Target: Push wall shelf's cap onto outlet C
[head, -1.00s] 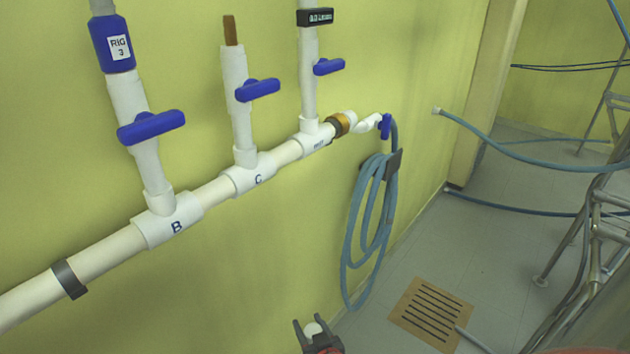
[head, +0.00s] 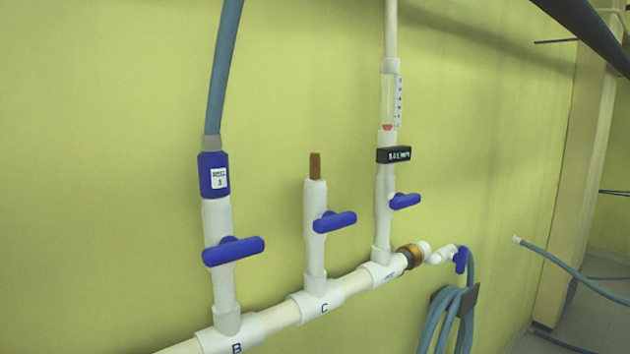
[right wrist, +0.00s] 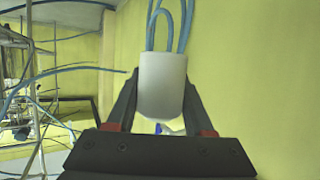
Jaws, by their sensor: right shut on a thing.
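Outlet C (head: 315,225) is a white upright pipe with a blue valve handle (head: 335,222) and a bare brown tip (head: 315,166) pointing up. It rises from the tee marked C on the white wall pipe, in the head view. In the right wrist view, my right gripper (right wrist: 161,95) is shut on a white cylindrical cap (right wrist: 162,80), one finger on each side. The cap's inside is not visible. The right gripper does not show in the head view now, so its distance from outlet C cannot be told. My left gripper is in neither current view.
Outlet B (head: 218,270), with a blue connector and hose, stands left of outlet C. A pipe with a flow meter (head: 391,100) and black display (head: 394,154) stands right. A coiled blue hose (head: 450,315) hangs at lower right. The wall above outlet C is clear.

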